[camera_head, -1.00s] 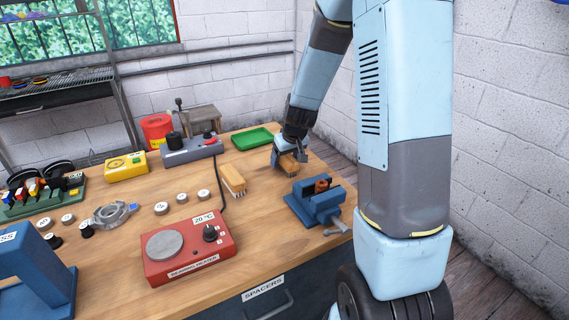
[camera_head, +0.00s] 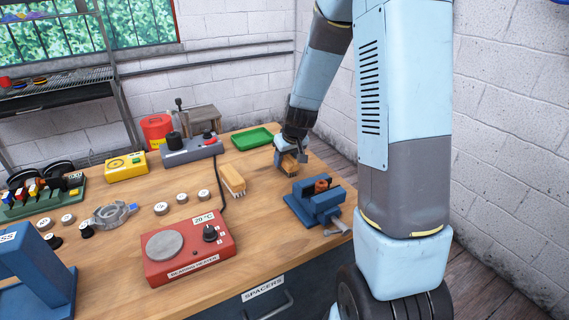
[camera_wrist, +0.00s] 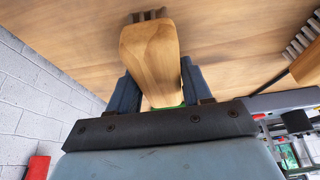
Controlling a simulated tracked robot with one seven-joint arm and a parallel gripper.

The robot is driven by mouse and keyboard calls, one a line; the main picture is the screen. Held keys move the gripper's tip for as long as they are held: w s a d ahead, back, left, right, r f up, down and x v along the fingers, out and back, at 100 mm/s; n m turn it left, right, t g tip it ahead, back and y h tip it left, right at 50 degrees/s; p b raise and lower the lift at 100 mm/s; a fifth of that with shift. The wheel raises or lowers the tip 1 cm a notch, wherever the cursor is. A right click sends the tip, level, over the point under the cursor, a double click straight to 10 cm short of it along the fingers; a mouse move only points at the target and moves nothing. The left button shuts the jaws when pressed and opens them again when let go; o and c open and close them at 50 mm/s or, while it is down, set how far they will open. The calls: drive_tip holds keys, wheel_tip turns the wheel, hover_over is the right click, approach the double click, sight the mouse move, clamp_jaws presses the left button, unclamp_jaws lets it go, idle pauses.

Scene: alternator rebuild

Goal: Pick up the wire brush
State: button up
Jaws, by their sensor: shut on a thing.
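My gripper (camera_head: 287,157) is at the far right of the bench, shut on a wooden-backed brush with brownish bristles (camera_head: 289,165). In the wrist view the pale wooden block (camera_wrist: 150,52) sits between the two dark blue fingers, with its bristles at the far end. I cannot tell whether it touches the bench or is just above it. A second wooden-backed brush (camera_head: 232,179), with greyish bristles, lies on the bench to the left. Part of it shows at the right edge of the wrist view (camera_wrist: 306,64). I cannot tell for certain which brush has wire bristles.
A blue vise (camera_head: 316,201) stands just in front of my gripper, near the bench's right edge. A green tray (camera_head: 257,138) lies behind it. A red bearing heater (camera_head: 187,249) and a grey box with a cable (camera_head: 192,149) stand further left.

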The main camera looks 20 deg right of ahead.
drive_tip(key=shift+r, duration=0.15)
drive_tip(key=shift+r, duration=0.25)
wheel_tip(320, 180, up, 3)
drive_tip(key=shift+w+f, duration=0.1)
drive_tip(key=s+r, duration=0.1)
drive_tip(key=r, duration=0.1)
drive_tip(key=s+r, duration=0.2)
drive_tip(key=s+d+r, duration=0.1)
drive_tip(key=s+r, duration=0.1)
drive_tip(key=shift+s+r, duration=0.15)
drive_tip(key=s+d+r, duration=0.1)
drive_tip(key=s+r, duration=0.2)
drive_tip(key=s, duration=0.5)
drive_tip(key=shift+s+d+r, duration=0.3)
drive_tip(key=shift+d, duration=0.05)
